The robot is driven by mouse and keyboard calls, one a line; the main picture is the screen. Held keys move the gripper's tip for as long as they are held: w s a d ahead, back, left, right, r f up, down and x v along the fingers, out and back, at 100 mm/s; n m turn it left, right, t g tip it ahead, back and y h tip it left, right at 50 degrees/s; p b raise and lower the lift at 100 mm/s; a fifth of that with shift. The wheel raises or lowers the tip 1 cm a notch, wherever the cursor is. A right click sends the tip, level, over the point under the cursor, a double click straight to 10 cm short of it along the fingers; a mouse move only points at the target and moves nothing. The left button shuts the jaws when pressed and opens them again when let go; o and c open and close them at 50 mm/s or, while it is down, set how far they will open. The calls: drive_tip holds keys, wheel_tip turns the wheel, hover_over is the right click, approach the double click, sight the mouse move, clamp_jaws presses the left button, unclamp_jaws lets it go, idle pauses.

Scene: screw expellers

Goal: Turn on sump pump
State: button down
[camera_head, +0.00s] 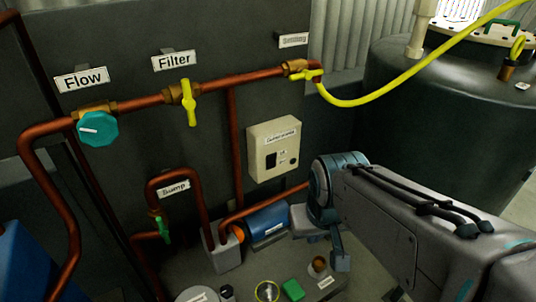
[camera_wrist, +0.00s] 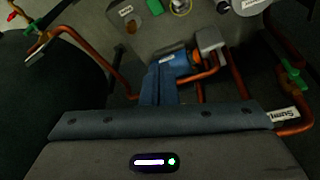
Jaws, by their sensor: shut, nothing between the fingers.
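A beige control box (camera_head: 262,136) is mounted on the dark wall panel. It has a label too small to read surely, a black switch (camera_head: 271,160) and a small dark round part at its lower right. A blue pump-like cylinder (camera_head: 268,222) lies below the box, joined to copper pipe; it also shows in the wrist view (camera_wrist: 172,62). My gripper (camera_head: 341,262) is right of and below the box, apart from it, pointing down. In the wrist view its fingers (camera_wrist: 160,70) are together and empty, seen over the blue cylinder. The box is not seen there.
A pipe marked Sump has a green valve (camera_head: 162,230). Above are a teal Flow knob (camera_head: 98,129), a yellow Filter valve (camera_head: 189,102) and a yellow hose (camera_head: 400,86) running to a dark tank (camera_head: 420,140). A green block (camera_head: 293,290) sits on the low base.

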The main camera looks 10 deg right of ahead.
sight(272, 166)
drive_tip(key=w+d+f+n+t+b, duration=0.3)
drive_tip(key=w+n+b, duration=0.15)
drive_tip(key=w, duration=0.25)
drive_tip(key=w+d+f+n+t+b, duration=0.2)
drive_tip(key=w+f+n+t+b, duration=0.1)
drive_tip(key=w+n, duration=0.3)
drive_tip(key=w+d+f+n+t+b, duration=0.3)
drive_tip(key=w+t, duration=0.1)
drive_tip(key=w, duration=0.5)
drive_tip(key=a+f+n+y+b, duration=0.1)
drive_tip(key=n+y, duration=0.1)
drive_tip(key=n, duration=0.1)
drive_tip(key=w+a+f+n+t+y+b, duration=0.1)
drive_tip(key=n+y+b, duration=0.1)
drive_tip(key=n, duration=0.1)
drive_tip(key=a+f+n+t+y+b, duration=0.1)
drive_tip(key=f+n+y, duration=0.1)
drive_tip(key=n, duration=0.1)
drive_tip(key=shift+w, duration=0.2)
drive_tip(key=shift+w+a, duration=0.1)
drive_tip(key=x, duration=1.3)
drive_tip(key=shift+w+a+r, duration=0.2)
drive_tip(key=shift+w+a, duration=0.1)
drive_tip(key=shift+w, duration=0.05)
